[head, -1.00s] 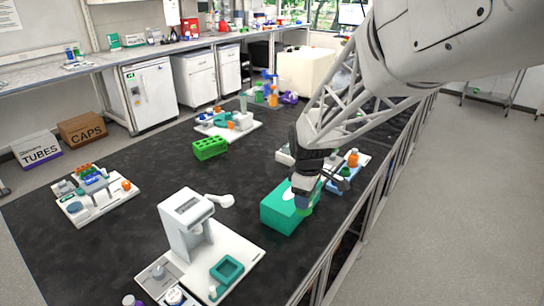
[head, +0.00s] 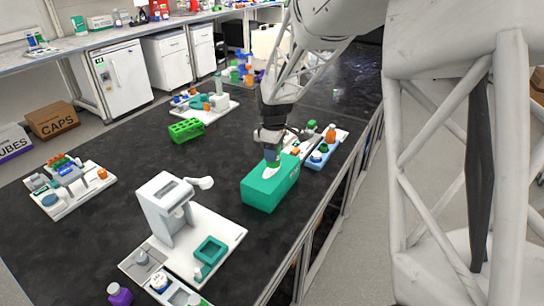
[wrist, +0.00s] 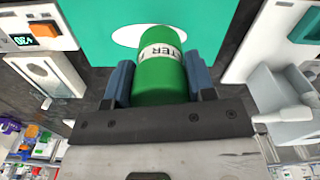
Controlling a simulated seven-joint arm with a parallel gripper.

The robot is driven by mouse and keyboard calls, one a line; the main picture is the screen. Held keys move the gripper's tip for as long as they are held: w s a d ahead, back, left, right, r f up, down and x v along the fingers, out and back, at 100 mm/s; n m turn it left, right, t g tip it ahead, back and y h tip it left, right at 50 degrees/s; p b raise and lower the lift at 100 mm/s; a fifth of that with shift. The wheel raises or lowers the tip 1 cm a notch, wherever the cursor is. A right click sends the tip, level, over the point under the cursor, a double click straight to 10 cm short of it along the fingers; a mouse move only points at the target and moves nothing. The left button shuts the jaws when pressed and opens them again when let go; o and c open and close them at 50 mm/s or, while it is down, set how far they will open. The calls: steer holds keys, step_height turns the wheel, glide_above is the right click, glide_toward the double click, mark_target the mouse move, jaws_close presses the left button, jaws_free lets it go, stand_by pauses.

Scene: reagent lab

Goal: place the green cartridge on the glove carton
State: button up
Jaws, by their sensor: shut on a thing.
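The glove carton (head: 262,192) is a teal box with a white oval on its top, standing on the dark bench. It also fills the top of the wrist view (wrist: 92,28). My gripper (head: 272,155) points down over the carton's top. Its blue fingers are shut on the green cartridge (wrist: 160,82), a green cylinder with a white lettered band, held between them.
Behind the carton is a tray with an orange bottle (head: 331,133) and blue rack (head: 319,158). A white dispenser (head: 165,205) on a board stands at the front left. A green rack (head: 186,130) lies farther back. Dark bench is bare left of the carton.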

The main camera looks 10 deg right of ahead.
steer(key=shift+w+f, duration=0.1)
steer(key=shift+w, duration=1)
steer(key=shift+f, duration=0.1)
steer(key=shift+f, duration=1.65)
steer(key=shift+f, duration=0.15)
steer(key=o, duration=0.9)
steer(key=shift+o, duration=0.2)
step_height(320, 180, up, 12)
steer(key=shift+r, duration=0.15)
